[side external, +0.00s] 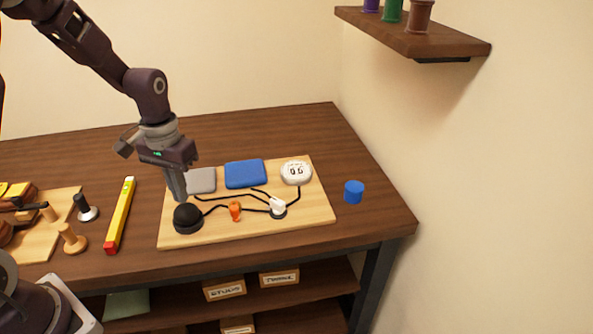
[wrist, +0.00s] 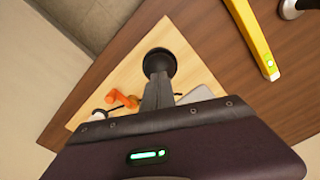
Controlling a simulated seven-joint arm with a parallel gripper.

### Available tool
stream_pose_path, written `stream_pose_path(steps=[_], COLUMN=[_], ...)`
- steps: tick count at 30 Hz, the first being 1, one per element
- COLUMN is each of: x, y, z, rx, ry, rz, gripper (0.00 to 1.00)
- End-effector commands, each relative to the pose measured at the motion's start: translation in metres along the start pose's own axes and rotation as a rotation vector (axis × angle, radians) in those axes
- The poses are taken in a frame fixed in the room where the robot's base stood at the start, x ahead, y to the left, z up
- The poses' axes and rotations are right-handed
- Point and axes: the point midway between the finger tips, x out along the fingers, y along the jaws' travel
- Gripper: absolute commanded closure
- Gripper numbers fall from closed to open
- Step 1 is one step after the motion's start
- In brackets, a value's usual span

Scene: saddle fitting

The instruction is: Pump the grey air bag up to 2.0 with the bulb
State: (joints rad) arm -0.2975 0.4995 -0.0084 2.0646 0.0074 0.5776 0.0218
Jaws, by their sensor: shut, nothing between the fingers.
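The grey air bag (side external: 201,180) lies flat at the back left of the light wooden board, partly behind my gripper. The black round bulb (side external: 187,218) sits at the board's front left; it also shows in the wrist view (wrist: 160,60). My gripper (side external: 181,198) points down with its fingers shut and empty, tips right over the bulb; I cannot tell if they touch it. A white round gauge (side external: 296,172) shows small digits too blurred to read surely. A white lever valve (side external: 278,206) and an orange clip or valve (side external: 235,211) sit along the black tubes.
A blue bag (side external: 245,173) lies beside the grey one on the board (side external: 210,234). A blue cylinder (side external: 354,191) stands right of the board. A yellow level-like bar (side external: 120,214), pegs and another board are at left. A shelf (side external: 420,38) hangs at upper right.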

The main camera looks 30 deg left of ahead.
Motion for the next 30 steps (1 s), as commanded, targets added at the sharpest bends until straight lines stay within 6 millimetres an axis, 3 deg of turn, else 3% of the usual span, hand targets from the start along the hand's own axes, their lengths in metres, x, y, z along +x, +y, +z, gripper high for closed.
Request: stream_pose_path(steps=[13, 30], x=[0.001, 0.025], y=[0.0, 0.0], z=[0.0, 0.0], rx=[0.0, 0.0], ry=[-0.001, -0.001], rz=[0.0, 0.0], gripper=[1.0, 1.0])
